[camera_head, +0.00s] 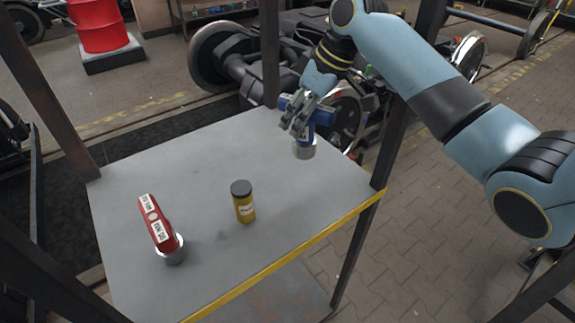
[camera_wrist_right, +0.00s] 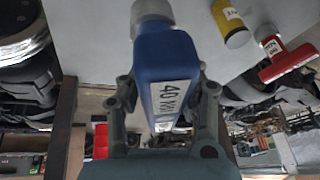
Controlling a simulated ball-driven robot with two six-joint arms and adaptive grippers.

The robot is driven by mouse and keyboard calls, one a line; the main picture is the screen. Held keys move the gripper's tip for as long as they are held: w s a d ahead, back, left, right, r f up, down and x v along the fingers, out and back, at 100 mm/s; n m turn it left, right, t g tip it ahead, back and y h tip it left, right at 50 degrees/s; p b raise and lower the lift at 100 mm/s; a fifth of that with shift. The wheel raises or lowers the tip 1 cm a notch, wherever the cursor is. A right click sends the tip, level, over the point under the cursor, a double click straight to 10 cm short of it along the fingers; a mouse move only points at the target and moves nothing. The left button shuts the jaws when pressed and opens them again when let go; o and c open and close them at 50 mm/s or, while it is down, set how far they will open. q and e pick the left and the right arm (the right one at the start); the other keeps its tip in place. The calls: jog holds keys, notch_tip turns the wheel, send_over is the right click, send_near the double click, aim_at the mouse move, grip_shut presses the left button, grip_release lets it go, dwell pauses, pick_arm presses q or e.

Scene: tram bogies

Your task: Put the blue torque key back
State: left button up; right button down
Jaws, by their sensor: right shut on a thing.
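The blue torque key (camera_head: 324,116) is in my right gripper (camera_head: 301,114), near the far right part of the grey table. The gripper is shut on the key's blue body. Its round metal end points down, close to the tabletop; I cannot tell whether it touches. In the right wrist view, the blue torque key (camera_wrist_right: 165,60) shows a white label reading "40 NM", between the fingers of my right gripper (camera_wrist_right: 165,95). My left gripper is not in view.
A red key with white labels (camera_head: 157,223) stands at the table's (camera_head: 200,175) near left on a round metal end. A yellow bottle with a dark cap (camera_head: 244,203) stands mid-table. Dark posts rise at the table's corners. A red drum (camera_head: 98,25) and bogies stand behind.

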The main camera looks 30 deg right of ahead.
aim_at(297, 144)
jog(key=shift+w+f, duration=0.15)
jog(key=shift+f, duration=0.4)
jog(key=shift+w+f, duration=0.15)
jog(key=shift+f, duration=0.4)
notch_tip(297, 144, down, 4)
jog(key=shift+s+f+p, duration=0.15)
jog(key=shift+f+p, duration=0.1)
jog(key=shift+p, duration=0.15)
notch_tip(297, 144, down, 3)
jog(key=shift+f, duration=0.15)
jog(key=c, duration=1.2)
grip_release()
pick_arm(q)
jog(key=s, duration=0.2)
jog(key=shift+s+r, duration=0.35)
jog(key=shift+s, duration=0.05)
pick_arm(e)
jog(key=shift+o, duration=1.4)
